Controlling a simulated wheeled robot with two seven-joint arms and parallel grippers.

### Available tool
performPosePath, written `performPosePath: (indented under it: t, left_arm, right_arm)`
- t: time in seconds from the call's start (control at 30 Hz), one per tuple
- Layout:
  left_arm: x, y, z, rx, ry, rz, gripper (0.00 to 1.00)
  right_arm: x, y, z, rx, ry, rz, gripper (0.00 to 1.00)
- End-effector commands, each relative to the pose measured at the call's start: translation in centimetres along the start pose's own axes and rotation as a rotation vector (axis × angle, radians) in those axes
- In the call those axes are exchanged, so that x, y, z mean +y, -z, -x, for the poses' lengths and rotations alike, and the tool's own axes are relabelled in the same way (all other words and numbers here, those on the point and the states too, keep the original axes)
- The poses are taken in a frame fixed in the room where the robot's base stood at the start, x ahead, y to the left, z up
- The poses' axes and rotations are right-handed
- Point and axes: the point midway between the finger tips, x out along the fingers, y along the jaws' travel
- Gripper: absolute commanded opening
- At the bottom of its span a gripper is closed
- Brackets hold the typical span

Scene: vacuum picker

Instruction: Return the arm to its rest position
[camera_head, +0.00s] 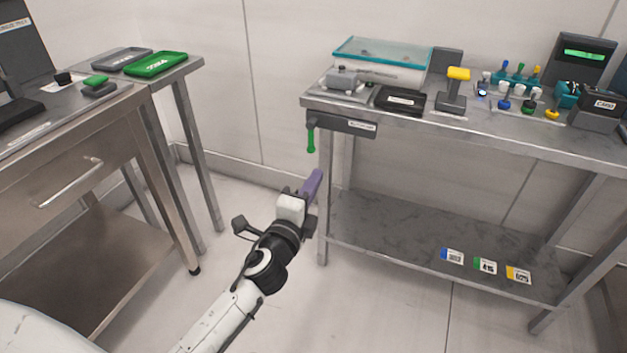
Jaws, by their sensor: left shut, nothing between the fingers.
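My left arm (225,318) reaches up from the lower middle of the head view, white with black joints. My left gripper (315,180) has a white body and purple fingers. The fingers are together and empty. They are in front of the left end of the right bench, below its top, apart from a green-handled tool (311,138) hanging at that corner. My right gripper is not in the picture.
The right metal bench (470,130) carries a teal-lidded box (385,58), a yellow-topped device (456,88) and small bottles. Its lower shelf (390,230) holds labelled cards. A left bench (70,130) has a drawer. Open floor lies between the benches.

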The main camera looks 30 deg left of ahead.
Motion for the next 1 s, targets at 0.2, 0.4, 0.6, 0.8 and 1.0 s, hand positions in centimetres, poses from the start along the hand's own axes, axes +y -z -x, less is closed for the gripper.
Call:
performPosePath:
  t: [0.2,0.4,0.6,0.8,1.0]
  left_arm:
    - [0.0,0.0,0.3,0.0,0.0,-0.001,0.0]
    - [0.0,0.0,0.3,0.0,0.0,-0.001,0.0]
    - [0.3,0.1,0.5,0.002,-0.008,0.013,0.0]
    - [6.2,1.3,5.9,0.012,-0.176,0.334,0.0]
    - [13.4,4.3,16.3,-0.048,-0.483,0.894,0.0]
  right_arm:
    - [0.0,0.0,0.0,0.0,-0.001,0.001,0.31]
    - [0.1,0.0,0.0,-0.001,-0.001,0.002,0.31]
    - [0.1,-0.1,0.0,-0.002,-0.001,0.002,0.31]
    - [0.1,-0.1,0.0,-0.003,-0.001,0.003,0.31]
    - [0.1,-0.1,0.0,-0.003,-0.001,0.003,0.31]
